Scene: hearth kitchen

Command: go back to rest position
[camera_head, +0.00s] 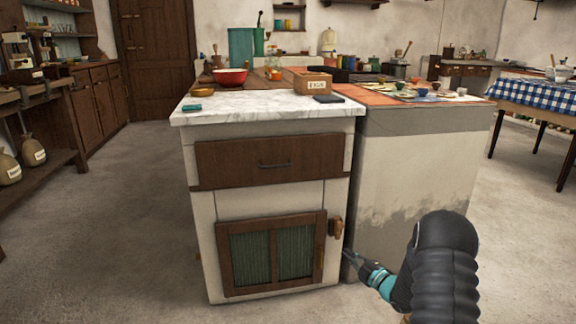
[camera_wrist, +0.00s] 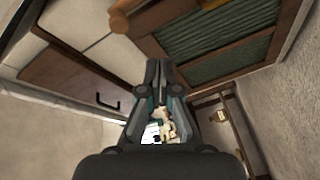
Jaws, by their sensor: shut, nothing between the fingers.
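My gripper (camera_head: 347,255) is low at the right front of the white cabinet (camera_head: 204,220), close to the wooden latch handle (camera_head: 337,228) of its lower door. In the wrist view my gripper (camera_wrist: 156,68) is shut, its two fingers together with nothing held. The lower door (camera_head: 271,255) has a brown frame with green panels and looks shut. It also shows at the top of the wrist view (camera_wrist: 215,30). The drawer (camera_head: 270,160) above it is shut. I cannot tell whether my fingertips touch the cabinet or handle.
A plastered counter (camera_head: 415,180) adjoins on the right. A table with a blue checked cloth (camera_head: 535,97) stands far right. The floor (camera_head: 120,220) at left is clear.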

